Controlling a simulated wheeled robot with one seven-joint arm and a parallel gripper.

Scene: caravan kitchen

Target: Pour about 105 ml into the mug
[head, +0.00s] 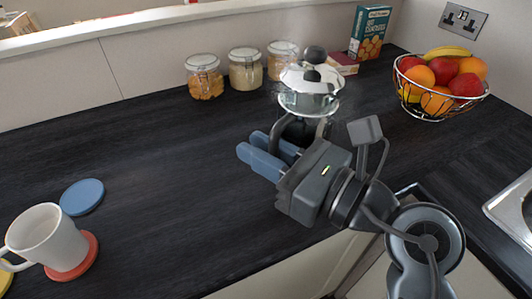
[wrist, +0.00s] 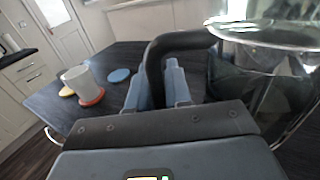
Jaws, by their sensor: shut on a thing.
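A glass pot (head: 312,102) with a chrome lid and black knob stands about upright at the back middle of the counter. My gripper (head: 263,154) is shut on its black handle, which passes between the blue fingers in the wrist view (wrist: 166,85). The pot's glass body (wrist: 262,85) shows dark contents there. The arm hides its base, so I cannot tell whether it touches the counter. The white mug (head: 45,237) stands upright on a red coaster (head: 73,262) at the far left, well away from the gripper. It also shows in the wrist view (wrist: 77,79). Its inside is hidden.
A blue coaster (head: 82,196) lies behind the mug, and a yellow coaster (head: 6,278) beside it. Several lidded jars (head: 245,70), boxes (head: 370,33) and a wire fruit basket (head: 440,85) stand along the back. The counter (head: 165,160) between mug and pot is clear.

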